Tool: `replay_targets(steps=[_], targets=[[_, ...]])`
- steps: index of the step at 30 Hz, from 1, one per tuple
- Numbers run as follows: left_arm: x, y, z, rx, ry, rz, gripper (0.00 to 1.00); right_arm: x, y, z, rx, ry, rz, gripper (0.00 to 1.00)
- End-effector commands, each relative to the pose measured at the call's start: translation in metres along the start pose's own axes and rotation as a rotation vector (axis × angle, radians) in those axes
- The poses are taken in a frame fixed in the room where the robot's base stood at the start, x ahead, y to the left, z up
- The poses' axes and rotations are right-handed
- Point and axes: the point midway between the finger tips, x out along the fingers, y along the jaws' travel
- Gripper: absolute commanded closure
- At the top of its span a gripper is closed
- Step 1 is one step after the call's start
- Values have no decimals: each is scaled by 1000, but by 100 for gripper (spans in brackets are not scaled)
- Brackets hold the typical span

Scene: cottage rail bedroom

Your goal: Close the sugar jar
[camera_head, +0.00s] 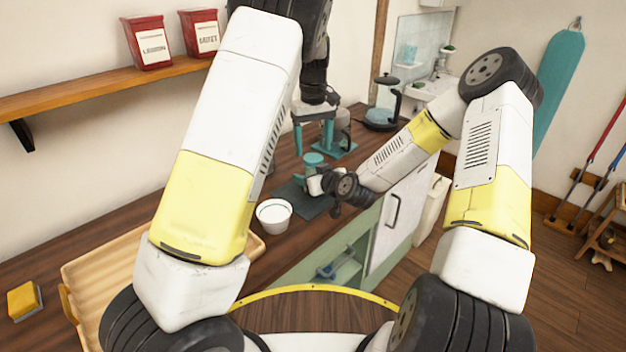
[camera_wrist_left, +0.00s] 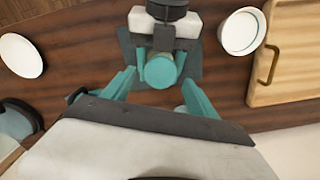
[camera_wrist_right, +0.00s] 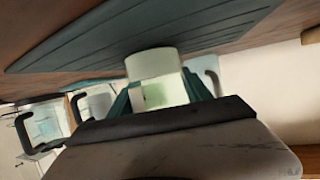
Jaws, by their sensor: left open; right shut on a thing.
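A small jar with a round teal top (camera_head: 313,159), seemingly the sugar jar, stands over a dark mat. My right gripper (camera_head: 317,181) is shut on it from the side. In the right wrist view the jar (camera_wrist_right: 153,64) is a pale cylinder with a greenish patch, held between the teal fingers. My left gripper (camera_head: 314,138) is open, pointing down above the jar. In the left wrist view the teal top (camera_wrist_left: 160,71) lies between its spread fingers, with gaps at both sides. I cannot tell whether that top is a lid fully seated.
The dark mat (camera_head: 291,194) lies on the wooden counter. A white bowl (camera_head: 273,217) stands to the left. A wooden tray (camera_head: 105,262) lies further left, with a yellow sponge (camera_head: 24,300) beyond it. A kettle (camera_head: 383,103) stands behind. A white round dish (camera_wrist_left: 22,55) shows in the left wrist view.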

Motion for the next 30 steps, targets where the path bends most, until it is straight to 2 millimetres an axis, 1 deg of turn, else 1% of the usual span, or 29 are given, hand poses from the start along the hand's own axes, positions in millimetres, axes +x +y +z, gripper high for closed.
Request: replay_targets(steps=[1,3,6,10,17,18,20,21,23,24,26,28,30], targets=[[8,-1,0,0,-1,-2,33,0,0,0,0,0,0,100],[17,0,0,-1,-1,-2,33,0,0,0,0,0,0,100],[25,0,0,-1,0,-1,33,0,0,0,0,0,0,100],[30,0,0,0,1,0,33,0,0,0,0,0,0,100],[31,0,0,0,1,0,33,0,0,0,0,0,0,100],[31,0,0,0,1,0,35,0,0,0,0,0,0,100],[31,0,0,0,1,0,46,0,0,0,0,0,0,100],[30,0,0,0,1,0,54,0,0,0,0,0,0,100],[30,0,0,0,1,0,66,0,0,0,0,0,0,100],[30,0,0,0,1,0,74,0,0,0,0,0,0,100],[30,0,0,0,1,0,86,0,0,0,0,0,0,100],[30,0,0,0,1,0,99,0,0,0,0,0,0,100],[30,0,0,10,1,1,100,0,0,0,0,0,0,100]])
